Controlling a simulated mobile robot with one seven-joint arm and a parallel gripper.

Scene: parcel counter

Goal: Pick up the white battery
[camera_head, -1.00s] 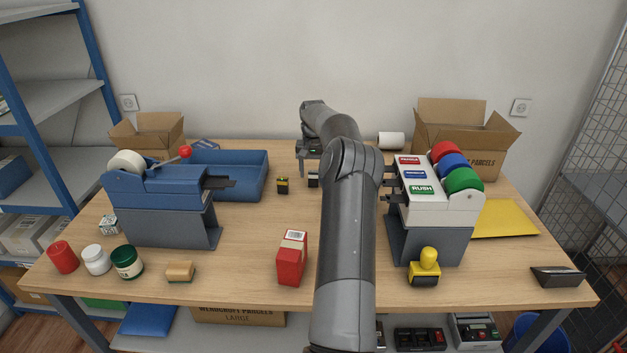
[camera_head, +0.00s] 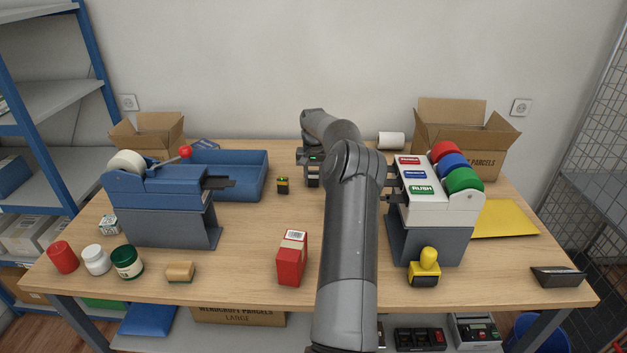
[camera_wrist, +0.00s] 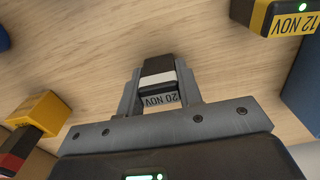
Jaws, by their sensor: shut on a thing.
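The white battery (camera_wrist: 158,82) is a black block with a white band and a "20 NOV" label. In the wrist view it sits between the two fingers of my gripper (camera_wrist: 160,92), which is shut on it. In the head view the battery (camera_head: 313,182) shows just below my gripper (camera_head: 312,172), at the back middle of the table, partly covered by the fingers. I cannot tell whether it still touches the tabletop.
A yellow-and-black battery (camera_head: 283,186) labelled "12 NOV" stands to the left. A blue bin (camera_head: 255,185) lies farther left. The label dispenser (camera_head: 425,205) stands right of my arm. In the wrist view, a yellow-and-black object (camera_wrist: 38,112) is at the left.

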